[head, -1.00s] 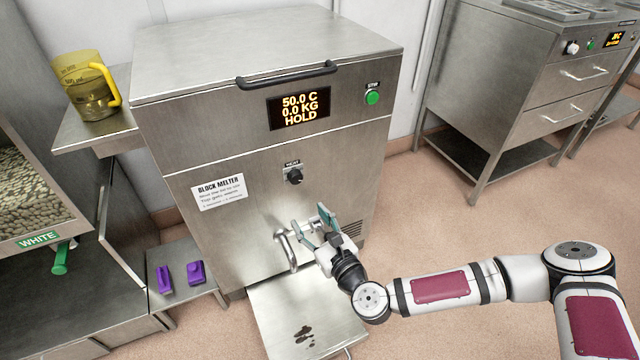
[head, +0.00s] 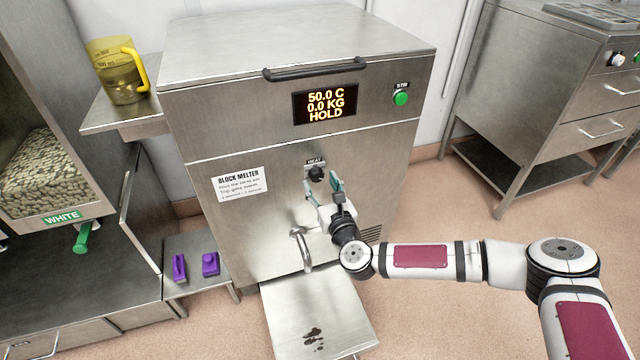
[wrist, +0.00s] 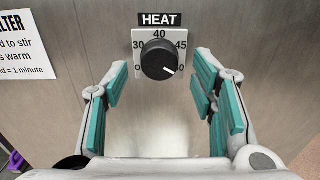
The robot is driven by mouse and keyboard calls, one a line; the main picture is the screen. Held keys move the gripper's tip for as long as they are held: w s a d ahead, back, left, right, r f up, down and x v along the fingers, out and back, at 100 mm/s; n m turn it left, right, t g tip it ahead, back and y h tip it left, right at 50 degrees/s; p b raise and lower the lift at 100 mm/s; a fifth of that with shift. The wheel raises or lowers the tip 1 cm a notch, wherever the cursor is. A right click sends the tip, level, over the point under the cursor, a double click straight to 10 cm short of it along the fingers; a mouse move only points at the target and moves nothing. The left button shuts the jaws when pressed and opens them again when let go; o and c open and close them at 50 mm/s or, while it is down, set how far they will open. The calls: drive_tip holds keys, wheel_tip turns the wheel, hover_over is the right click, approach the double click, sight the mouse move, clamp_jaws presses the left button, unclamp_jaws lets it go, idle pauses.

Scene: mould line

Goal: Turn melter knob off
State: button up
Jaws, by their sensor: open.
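The black round melter knob (head: 317,173) sits under a HEAT label on the front of the steel block melter (head: 245,220). In the wrist view the knob (wrist: 158,60) has a dial plate with 30, 40 and 45 around it. My gripper (head: 322,188) is open just below and in front of the knob. In the wrist view the teal fingers of my gripper (wrist: 160,84) stand left and right of the knob, apart from it.
The melter display (head: 325,104) reads 50.0 C, 0.0 KG, HOLD. A green button (head: 401,98) is at its upper right. A curved metal spout (head: 303,250) sticks out below my gripper, above a stained steel tray (head: 290,310). A yellow jug (head: 118,75) stands on the left shelf.

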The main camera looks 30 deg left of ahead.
drive_tip(key=shift+x, duration=0.8)
drive_tip(key=shift+c, duration=0.4)
drive_tip(key=c, duration=1.1)
drive_tip(key=shift+o, duration=0.2)
